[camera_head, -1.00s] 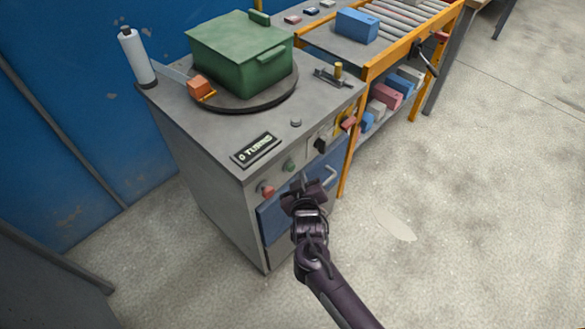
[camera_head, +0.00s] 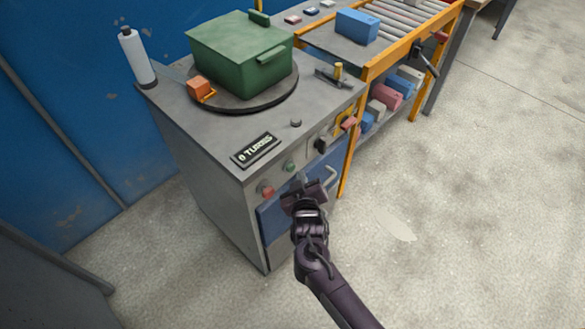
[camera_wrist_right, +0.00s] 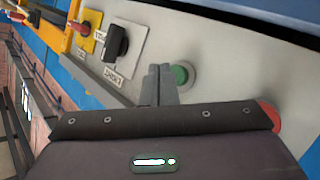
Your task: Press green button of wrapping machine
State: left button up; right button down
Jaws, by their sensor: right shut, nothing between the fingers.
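The wrapping machine (camera_head: 205,140) is a grey cabinet with a round dark turntable on top. Its green button (camera_head: 290,166) is on the front panel, between a red button (camera_head: 267,191) and a black switch (camera_head: 322,144). My right gripper (camera_head: 301,181) is shut and empty, just in front of the panel near the green button. In the right wrist view, the shut fingertips (camera_wrist_right: 158,72) are beside the green button (camera_wrist_right: 181,75), on its left. I cannot tell whether they touch the panel. The left gripper is not in view.
A green box (camera_head: 235,58) sits on the turntable, with a film roll (camera_head: 137,56) at the left. A display reading "0 TURNS" (camera_head: 255,149) is on the top. An orange-framed roller conveyor (camera_head: 405,40) stands to the right. The floor in front is clear.

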dwell(0.7)
jog(key=shift+w+a, duration=0.3)
